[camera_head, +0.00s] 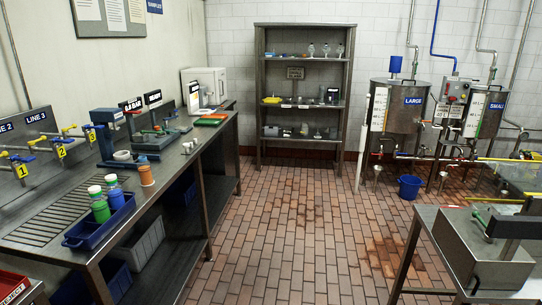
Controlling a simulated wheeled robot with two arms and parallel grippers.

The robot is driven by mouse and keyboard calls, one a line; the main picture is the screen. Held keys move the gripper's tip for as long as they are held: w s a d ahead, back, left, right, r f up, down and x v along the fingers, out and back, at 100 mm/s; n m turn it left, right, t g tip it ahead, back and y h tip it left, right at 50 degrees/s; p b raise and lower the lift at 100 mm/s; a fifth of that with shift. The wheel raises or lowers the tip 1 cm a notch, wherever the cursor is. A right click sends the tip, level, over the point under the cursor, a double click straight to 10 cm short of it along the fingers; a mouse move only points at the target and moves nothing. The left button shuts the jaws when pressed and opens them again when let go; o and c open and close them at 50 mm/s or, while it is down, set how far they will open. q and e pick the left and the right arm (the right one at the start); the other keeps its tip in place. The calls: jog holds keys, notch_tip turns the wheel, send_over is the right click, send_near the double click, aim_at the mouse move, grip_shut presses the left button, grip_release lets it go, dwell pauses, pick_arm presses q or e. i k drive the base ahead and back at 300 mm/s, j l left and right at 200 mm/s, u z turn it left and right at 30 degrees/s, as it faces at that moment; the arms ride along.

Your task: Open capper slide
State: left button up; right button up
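No machine in view carries a label that I can read as capper, so I cannot tell for sure which one it is. A blue-grey bench press (110,137) stands on the left bench by the wall. A dark green machine (154,128) stands behind it under small black signs. On the right-hand table a steel box machine (482,250) has a dark bar across it and a green part at its left side. I cannot tell the state of any slide. Neither of my grippers shows in this view.
A steel shelf (303,97) stands at the back, tanks (400,108) and a blue bucket (409,187) at right. The tiled floor (295,220) between is clear.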

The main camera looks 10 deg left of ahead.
aim_at(125, 156)
jog(key=i, duration=1.05)
jog(key=i+l+u, duration=0.15)
jog(key=i, duration=0.9)
